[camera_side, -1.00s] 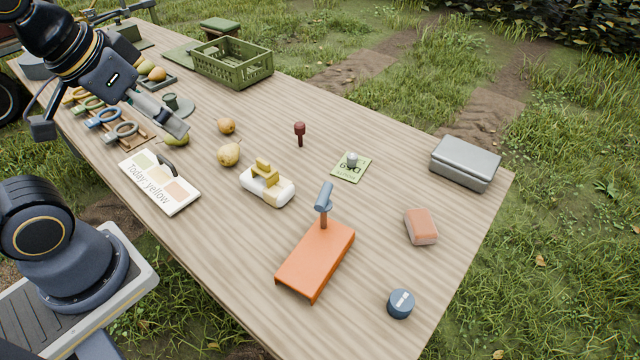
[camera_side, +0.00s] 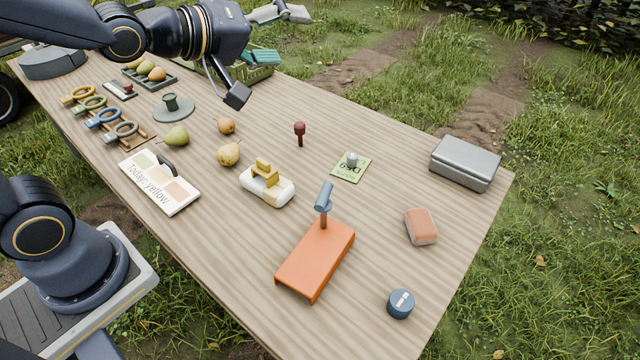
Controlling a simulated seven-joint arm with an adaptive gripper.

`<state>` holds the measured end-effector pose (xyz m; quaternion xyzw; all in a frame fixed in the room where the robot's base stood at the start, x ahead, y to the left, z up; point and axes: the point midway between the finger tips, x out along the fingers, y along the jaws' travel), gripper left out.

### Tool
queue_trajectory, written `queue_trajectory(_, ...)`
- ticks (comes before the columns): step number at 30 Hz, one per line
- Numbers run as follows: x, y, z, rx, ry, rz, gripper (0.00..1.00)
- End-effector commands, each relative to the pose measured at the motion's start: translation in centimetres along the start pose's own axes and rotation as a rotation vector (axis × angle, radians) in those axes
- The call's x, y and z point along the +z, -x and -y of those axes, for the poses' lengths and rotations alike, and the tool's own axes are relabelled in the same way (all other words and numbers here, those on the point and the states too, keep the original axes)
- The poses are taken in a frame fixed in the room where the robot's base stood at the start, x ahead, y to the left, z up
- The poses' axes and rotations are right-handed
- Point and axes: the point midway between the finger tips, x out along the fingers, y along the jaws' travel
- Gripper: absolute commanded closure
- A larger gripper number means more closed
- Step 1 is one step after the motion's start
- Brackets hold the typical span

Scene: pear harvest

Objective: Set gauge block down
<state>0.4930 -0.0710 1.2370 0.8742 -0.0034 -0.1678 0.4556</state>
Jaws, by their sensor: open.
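No piece is clearly marked as the gauge block. A stepped yellow block (camera_side: 265,172) rests on a rounded white base (camera_side: 268,191) mid-table, and a wooden rack (camera_side: 134,141) of coloured rings stands at the left; I cannot tell whether either is it.
Pears (camera_side: 229,153) lie loose left of centre, near a colour card (camera_side: 160,181). An orange stand (camera_side: 316,260), a blue puck (camera_side: 401,303), a salmon block (camera_side: 421,226) and a grey case (camera_side: 466,163) occupy the right.

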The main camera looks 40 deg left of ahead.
Motion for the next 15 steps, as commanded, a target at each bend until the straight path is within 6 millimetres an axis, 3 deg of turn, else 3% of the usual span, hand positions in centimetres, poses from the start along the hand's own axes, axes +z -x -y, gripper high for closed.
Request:
queue_trajectory(1,2.0,-2.2,0.1,0.040,0.090,0.040,0.19)
queue_trajectory(3,4.8,-4.6,-0.1,0.110,0.238,0.096,0.19)
queue_trajectory(6,9.3,-7.1,0.4,0.179,0.460,0.198,0.19)
queue_trajectory(10,15.1,-8.7,1.9,0.218,0.766,0.336,0.19)
queue_trajectory(15,22.0,-8.8,5.2,0.191,1.179,0.478,0.19)
